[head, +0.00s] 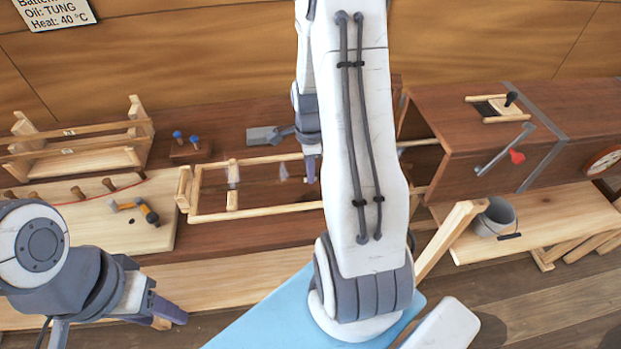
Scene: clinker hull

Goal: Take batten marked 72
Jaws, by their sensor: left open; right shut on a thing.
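Pale wooden battens (100,132) lie in a wooden rack at the upper left. They carry small white labels, too small to read, so I cannot tell which is marked 72. My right gripper (311,168) points down over the long pale wooden frame (255,211) at the middle of the bench. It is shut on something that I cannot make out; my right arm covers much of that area. My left gripper (168,314) is open and empty at the lower left, in front of the bench edge.
A brown wooden box (440,100) with an open left end stands right of my arm. A board with pegs and a hammer (148,213) lies at left. A grey bucket (494,216) stands at right. A light blue surface (265,318) is in front.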

